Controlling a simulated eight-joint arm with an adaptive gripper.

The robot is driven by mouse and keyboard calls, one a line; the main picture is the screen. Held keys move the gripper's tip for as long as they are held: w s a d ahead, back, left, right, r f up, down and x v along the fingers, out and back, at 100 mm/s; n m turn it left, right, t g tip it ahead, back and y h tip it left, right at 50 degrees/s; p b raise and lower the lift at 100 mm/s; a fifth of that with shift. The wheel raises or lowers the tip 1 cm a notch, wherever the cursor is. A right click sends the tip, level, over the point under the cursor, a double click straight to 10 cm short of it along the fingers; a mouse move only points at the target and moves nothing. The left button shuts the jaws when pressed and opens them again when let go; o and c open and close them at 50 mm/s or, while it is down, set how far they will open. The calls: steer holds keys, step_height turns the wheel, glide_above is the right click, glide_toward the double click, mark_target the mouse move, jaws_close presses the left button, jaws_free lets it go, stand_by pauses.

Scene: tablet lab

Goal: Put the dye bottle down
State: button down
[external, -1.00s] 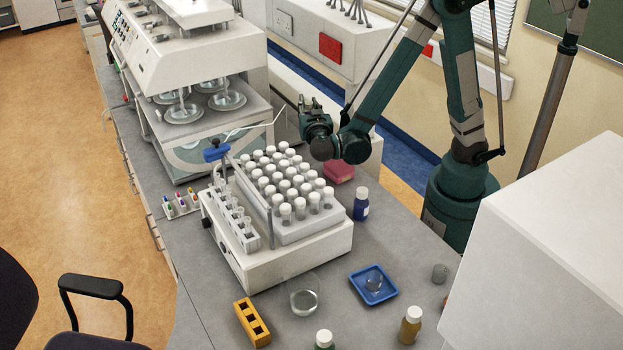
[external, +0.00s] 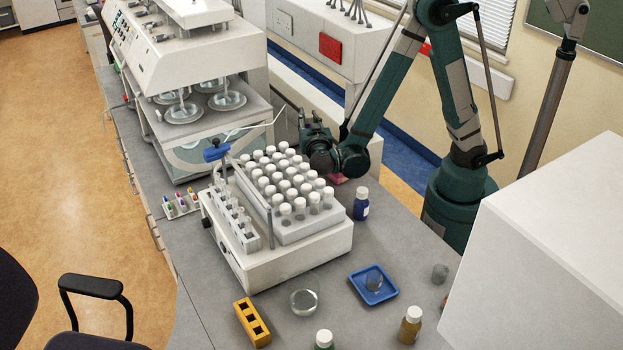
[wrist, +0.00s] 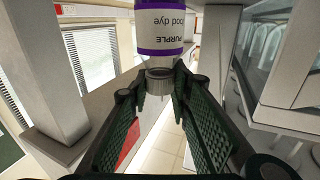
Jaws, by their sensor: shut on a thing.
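A dye bottle (wrist: 165,40) with a purple and white label reading "PURPLE food dye" shows at the top of the wrist view. Its ribbed cap (wrist: 159,80) is between the fingers of my gripper (wrist: 160,88), which is shut on it. In the external view my gripper (external: 312,130) is behind the white rack machine, near the back edge of the bench. I cannot make out the held bottle there.
The white machine (external: 300,262) with several white-capped vials stands just in front of my gripper. A blue bottle (external: 361,205), a blue tray (external: 388,293) and a yellow block (external: 252,322) stand on the bench (external: 335,262). A red item is partly hidden under my arm.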

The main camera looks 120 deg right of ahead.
steer(key=shift+f+b, duration=0.55)
steer(key=shift+f, duration=1.5)
steer(key=shift+f, duration=0.2)
steer(key=c, duration=2.1)
jaws_free()
steer(key=shift+r, duration=0.25)
steer(key=shift+v, duration=1.35)
step_height(320, 180, up, 7)
steer(key=p, duration=0.3)
glide_above(309, 126)
steer(key=a, duration=0.1)
steer(key=shift+w+a, duration=0.1)
steer(key=shift+w, duration=0.1)
steer(key=shift+w, duration=0.1)
